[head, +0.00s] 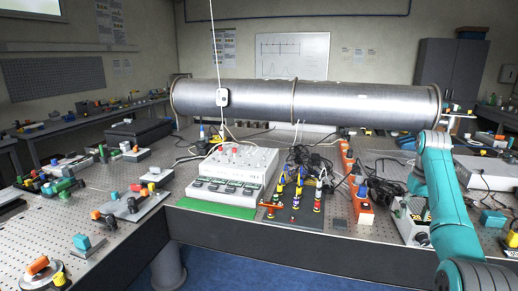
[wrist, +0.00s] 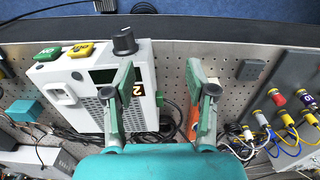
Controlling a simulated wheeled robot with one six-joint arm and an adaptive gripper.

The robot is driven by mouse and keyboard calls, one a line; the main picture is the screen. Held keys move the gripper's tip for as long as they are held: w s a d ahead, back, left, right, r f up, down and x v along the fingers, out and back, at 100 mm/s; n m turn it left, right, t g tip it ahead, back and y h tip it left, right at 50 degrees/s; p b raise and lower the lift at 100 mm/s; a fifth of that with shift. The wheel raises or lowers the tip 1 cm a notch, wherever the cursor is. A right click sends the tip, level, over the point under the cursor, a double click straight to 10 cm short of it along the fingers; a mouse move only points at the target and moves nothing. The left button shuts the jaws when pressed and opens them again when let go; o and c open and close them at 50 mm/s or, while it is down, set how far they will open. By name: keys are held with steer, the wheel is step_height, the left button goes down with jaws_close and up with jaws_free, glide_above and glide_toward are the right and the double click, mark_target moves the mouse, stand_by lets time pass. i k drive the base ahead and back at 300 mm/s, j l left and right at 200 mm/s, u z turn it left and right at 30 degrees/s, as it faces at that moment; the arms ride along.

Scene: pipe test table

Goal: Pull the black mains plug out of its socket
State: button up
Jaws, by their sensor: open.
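In the head view, orange socket strips (head: 363,213) stand on the table right of centre, with dark cables around them. I cannot clearly pick out the black mains plug among them. In the wrist view, my gripper (wrist: 160,78) is open, its two green-and-grey fingers wide apart with nothing between them. An orange strip (wrist: 195,122) shows partly beside the right finger, which hides much of it. A white instrument (wrist: 70,80) with a black knob lies behind and beside the left finger. In the head view, the gripper is hard to make out beside my teal arm.
A white panel unit (head: 240,163) and a dark board with coloured connectors (head: 305,207) stand left of the strips. Black cables (head: 318,158) lie tangled behind. A large metal pipe (head: 300,103) spans the back. In the wrist view, a small grey block (wrist: 251,70) sits on perforated tabletop.

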mark_target(355, 171)
steer(key=i, duration=1.6)
